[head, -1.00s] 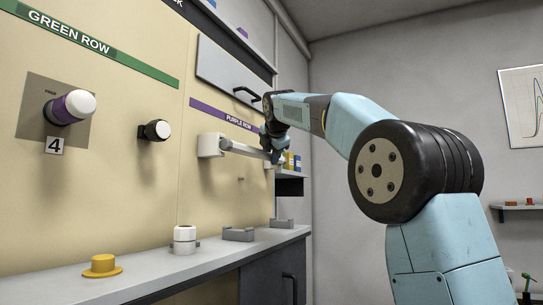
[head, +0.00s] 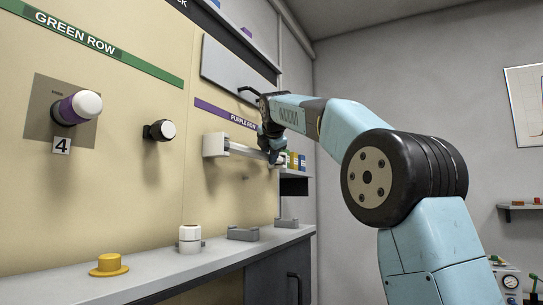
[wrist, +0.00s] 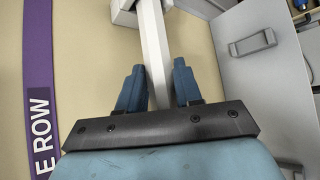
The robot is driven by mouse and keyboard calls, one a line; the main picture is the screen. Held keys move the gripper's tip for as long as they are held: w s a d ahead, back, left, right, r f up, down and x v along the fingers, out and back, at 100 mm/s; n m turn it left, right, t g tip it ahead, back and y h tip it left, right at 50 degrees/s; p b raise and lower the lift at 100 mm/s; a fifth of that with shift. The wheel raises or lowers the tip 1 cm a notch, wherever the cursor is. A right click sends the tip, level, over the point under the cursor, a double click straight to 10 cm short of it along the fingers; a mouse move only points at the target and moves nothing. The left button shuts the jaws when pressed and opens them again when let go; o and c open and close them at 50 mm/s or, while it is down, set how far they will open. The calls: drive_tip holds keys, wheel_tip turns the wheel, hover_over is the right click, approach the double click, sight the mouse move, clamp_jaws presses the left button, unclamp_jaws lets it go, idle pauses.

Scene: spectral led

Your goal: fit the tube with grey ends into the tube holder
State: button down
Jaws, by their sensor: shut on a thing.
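A pale straight tube (head: 243,150) lies level along the wall under the purple label. Its left end meets a white block of the tube holder (head: 214,145). My gripper (head: 273,154) is around the tube's right part. In the wrist view the tube (wrist: 154,45) runs up between the two blue fingers of my gripper (wrist: 159,88), which are shut on it. The holder's block (wrist: 124,12) shows at the top there. I cannot tell whether the tube is seated. Its right end is hidden behind my gripper, and the end colours are unclear.
A grey cabinet door with a black handle (head: 240,75) is above. A counter (head: 150,277) below holds a yellow knob piece (head: 108,265), a white cylinder (head: 190,238) and grey cradles (head: 243,234). A black knob (head: 160,130) and a purple-banded tube (head: 77,107) stick out from the wall.

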drive_tip(key=shift+w+a, duration=0.1)
drive_tip(key=shift+a, duration=0.1)
drive_tip(key=c, duration=0.7)
unclamp_jaws()
drive_tip(key=v, duration=1.3)
drive_tip(key=shift+s+r, duration=0.1)
drive_tip(key=shift+s, duration=0.25)
